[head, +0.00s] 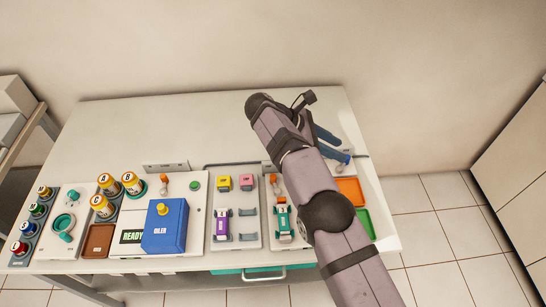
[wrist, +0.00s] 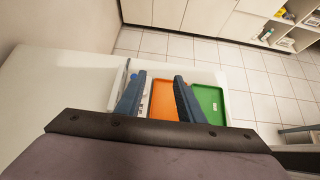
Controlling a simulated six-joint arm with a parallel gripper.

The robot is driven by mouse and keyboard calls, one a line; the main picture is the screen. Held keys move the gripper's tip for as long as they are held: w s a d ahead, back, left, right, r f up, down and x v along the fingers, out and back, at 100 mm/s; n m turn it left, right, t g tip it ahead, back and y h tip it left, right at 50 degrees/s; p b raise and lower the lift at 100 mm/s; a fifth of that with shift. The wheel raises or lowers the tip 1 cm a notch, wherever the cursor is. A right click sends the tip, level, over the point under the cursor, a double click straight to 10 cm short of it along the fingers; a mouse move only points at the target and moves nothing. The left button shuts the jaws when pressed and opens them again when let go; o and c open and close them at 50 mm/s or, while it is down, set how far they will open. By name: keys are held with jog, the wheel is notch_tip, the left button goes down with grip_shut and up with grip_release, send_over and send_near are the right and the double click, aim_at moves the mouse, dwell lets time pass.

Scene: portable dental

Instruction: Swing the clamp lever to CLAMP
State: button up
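Two orange-tipped levers show in the head view. One lever (head: 164,180) stands on the white panel behind the blue oiler box. The other lever (head: 274,182) stands behind a green-and-white handpiece-like part (head: 283,217), close to my arm's left edge. I cannot read a CLAMP label, so I cannot tell which is the clamp lever. My gripper (head: 334,146) is over the right side of the table, right of both levers and partly hidden by my arm. In the wrist view my gripper (wrist: 159,78) has its two blue fingers apart, with nothing between them.
An orange tray (head: 351,191) and a green tray (wrist: 209,100) lie at the table's right end. The blue oiler box (head: 165,228), lettered canisters (head: 110,185) and a purple-and-white part (head: 222,225) stand left of my arm. The table's back strip (head: 200,120) is clear.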

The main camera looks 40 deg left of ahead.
notch_tip(320, 180, down, 2)
jog(key=s+a+m+g+y, duration=0.2)
jog(key=s+g, duration=0.1)
jog(key=m+g+y, duration=0.4)
jog(key=y, duration=0.1)
send_over(273, 176)
notch_tip(273, 176, down, 2)
jog(key=shift+f, duration=0.1)
jog(key=shift+f, duration=0.15)
jog(key=shift+f+p, duration=0.85)
jog(key=shift+f, duration=2.65)
